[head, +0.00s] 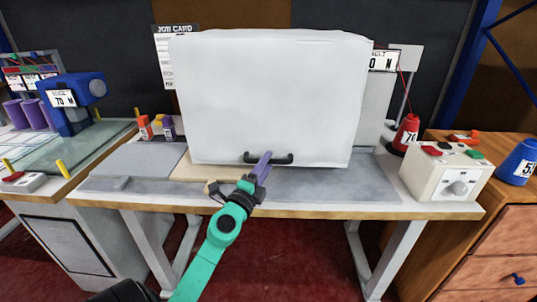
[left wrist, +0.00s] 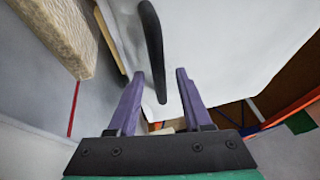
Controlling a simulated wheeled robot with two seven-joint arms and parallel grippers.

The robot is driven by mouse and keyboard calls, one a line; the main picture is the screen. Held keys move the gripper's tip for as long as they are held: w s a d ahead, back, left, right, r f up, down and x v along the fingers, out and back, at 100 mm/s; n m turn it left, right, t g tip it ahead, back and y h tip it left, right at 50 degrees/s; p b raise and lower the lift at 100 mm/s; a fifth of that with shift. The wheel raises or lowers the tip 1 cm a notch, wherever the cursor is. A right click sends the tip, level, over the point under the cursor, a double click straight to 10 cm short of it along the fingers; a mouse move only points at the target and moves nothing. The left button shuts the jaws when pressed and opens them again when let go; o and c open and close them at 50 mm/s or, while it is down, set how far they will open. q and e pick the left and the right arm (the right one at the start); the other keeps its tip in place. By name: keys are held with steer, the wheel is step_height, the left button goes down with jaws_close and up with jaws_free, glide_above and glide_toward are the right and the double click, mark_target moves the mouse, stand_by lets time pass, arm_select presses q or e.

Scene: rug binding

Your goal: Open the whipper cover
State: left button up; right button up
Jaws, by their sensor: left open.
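The whipper cover (head: 270,95) is a large white box-like lid, down over the middle of the table. A black bar handle (head: 240,158) runs along its lower front edge. My left gripper (head: 264,160) is at the right half of the handle, its purple fingers overlapping it in the head view. In the left wrist view, the left gripper (left wrist: 160,75) is open, and the end of the handle (left wrist: 154,50) shows in the gap between the two fingers. I cannot tell whether they touch it. What lies under the cover is hidden. My right gripper is not in view.
The worktable (head: 335,205) has bare grey room in front of the cover. A white control box (head: 446,172) with a knob and a red spool (head: 406,132) stand at the right. Small orange and purple items (head: 157,128) stand left of the cover.

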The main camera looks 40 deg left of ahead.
arm_select(q)
steer(key=shift+x, duration=0.9)
steer(key=shift+f, duration=0.1)
jaws_close()
stand_by(0.6)
